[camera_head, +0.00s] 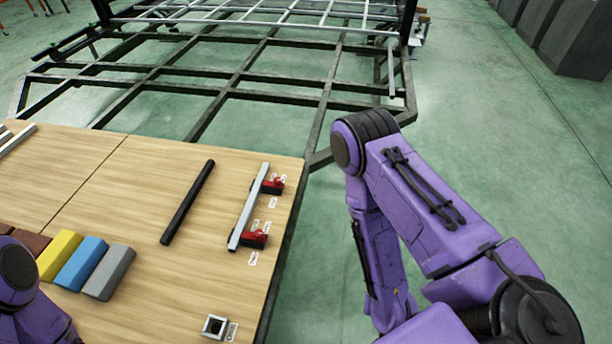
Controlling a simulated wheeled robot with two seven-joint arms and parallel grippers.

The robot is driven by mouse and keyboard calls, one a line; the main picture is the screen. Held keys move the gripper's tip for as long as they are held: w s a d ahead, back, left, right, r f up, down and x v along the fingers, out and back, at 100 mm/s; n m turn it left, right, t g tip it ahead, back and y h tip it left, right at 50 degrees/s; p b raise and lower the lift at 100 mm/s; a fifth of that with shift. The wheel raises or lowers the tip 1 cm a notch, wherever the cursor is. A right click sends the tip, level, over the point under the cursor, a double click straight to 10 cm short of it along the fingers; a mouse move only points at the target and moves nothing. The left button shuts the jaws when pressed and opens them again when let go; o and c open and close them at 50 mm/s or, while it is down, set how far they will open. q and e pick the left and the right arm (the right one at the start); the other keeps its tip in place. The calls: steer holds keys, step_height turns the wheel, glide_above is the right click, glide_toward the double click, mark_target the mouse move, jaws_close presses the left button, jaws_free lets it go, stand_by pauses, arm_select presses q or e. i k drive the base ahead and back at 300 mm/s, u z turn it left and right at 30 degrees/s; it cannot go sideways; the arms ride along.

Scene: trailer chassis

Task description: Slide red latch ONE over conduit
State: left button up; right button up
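Two red latches with dark parts sit near the right edge of the wooden table: a far red latch (273,186) and a near red latch (255,238). Small white labels lie beside them, too small to read, so I cannot tell which is ONE. A silver bar (247,208) lies along the left side of both latches. A black rod (188,202) lies apart, further left. I cannot tell which of the two is the conduit. Both of my arms show in part, but neither gripper is in view.
Yellow (60,255), blue (82,263) and grey (109,272) blocks lie at the table's left. A small square metal piece (214,326) sits at the near edge. A dark trailer frame (225,90) stands behind the table (145,220). Green floor is open at right.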

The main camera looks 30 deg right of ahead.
mark_target(277, 182)
steer(key=z, duration=0.7)
steer(key=i, duration=0.95)
steer(key=u, duration=0.55)
